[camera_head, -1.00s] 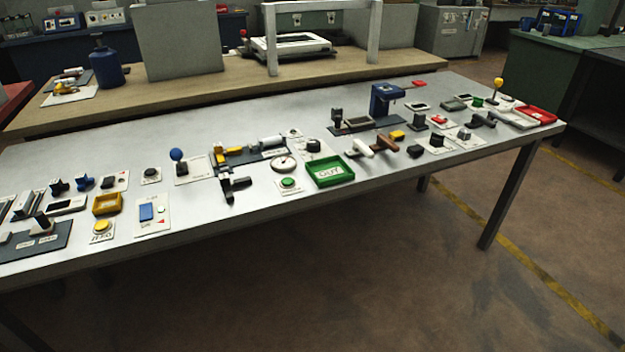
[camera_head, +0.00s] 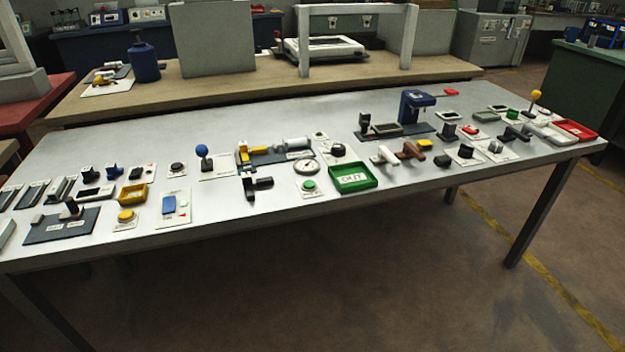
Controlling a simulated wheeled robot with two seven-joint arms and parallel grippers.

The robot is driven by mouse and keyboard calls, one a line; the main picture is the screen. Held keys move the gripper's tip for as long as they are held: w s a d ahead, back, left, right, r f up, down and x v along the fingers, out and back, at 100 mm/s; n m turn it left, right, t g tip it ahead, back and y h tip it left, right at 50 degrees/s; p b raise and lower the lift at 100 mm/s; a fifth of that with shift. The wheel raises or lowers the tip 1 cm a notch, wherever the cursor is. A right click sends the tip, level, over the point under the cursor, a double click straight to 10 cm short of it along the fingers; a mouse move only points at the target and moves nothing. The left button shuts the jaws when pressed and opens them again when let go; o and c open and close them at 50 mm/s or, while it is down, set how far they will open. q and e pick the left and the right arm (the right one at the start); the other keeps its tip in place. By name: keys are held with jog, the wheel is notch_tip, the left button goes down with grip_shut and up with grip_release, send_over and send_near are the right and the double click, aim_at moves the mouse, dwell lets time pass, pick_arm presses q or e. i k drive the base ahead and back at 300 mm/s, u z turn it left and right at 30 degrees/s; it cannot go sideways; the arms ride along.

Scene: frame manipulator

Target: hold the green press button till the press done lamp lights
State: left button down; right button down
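A green round button (camera_head: 309,185) sits on a small white plate near the front edge of the table, just left of the green OUT tray (camera_head: 353,178). A round white dial (camera_head: 306,166) lies just behind the button. A blue press-like stand (camera_head: 416,104) rises farther back on the right. Another small green piece (camera_head: 512,114) lies at the far right; its kind is too small to tell. I cannot tell which thing is the press done lamp, and no lit lamp is clear. Neither of my grippers is in view.
The long grey table (camera_head: 330,112) carries several controls along its front. A yellow button (camera_head: 126,216), blue switch (camera_head: 169,205) and yellow tray (camera_head: 133,194) lie left. A red tray (camera_head: 573,131) is at the right end. Open floor lies in front; a wooden bench (camera_head: 220,90) stands behind.

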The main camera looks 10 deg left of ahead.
aim_at(307, 184)
jog(key=i, duration=0.55)
jog(key=u, duration=0.9)
